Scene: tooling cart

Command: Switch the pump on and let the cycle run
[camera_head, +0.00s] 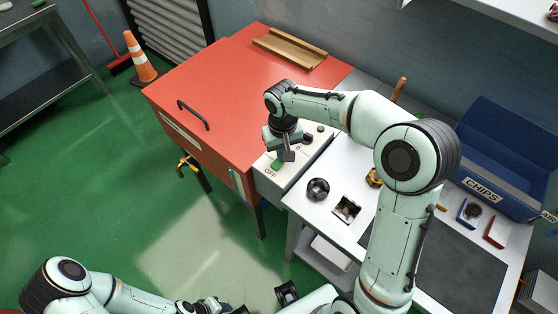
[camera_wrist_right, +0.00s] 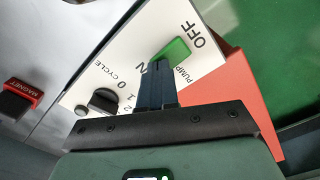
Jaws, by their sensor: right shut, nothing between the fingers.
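The pump switch is a green rocker or lever on a white control panel (camera_head: 270,179). It shows beside the OFF label in the head view (camera_head: 277,164) and near the PUMP label in the right wrist view (camera_wrist_right: 173,51). My right gripper (camera_head: 287,155) is over the panel, fingers shut and empty. In the right wrist view its fingertips (camera_wrist_right: 160,66) overlap the switch's end away from OFF, beside a partly hidden label ending in N. I cannot tell whether they touch. A black cycle knob (camera_wrist_right: 103,101) is left of the fingers. My left gripper (camera_head: 212,306) is low in the head view, its jaws unclear.
The panel adjoins a red cabinet (camera_head: 215,95) with a black handle. A white bench (camera_head: 325,215) to the right holds metal parts, a blue CHIPS bin (camera_head: 490,180) and a dark mat (camera_head: 455,265). A red MAGNET block (camera_wrist_right: 20,95) shows in the wrist view. Open green floor lies left.

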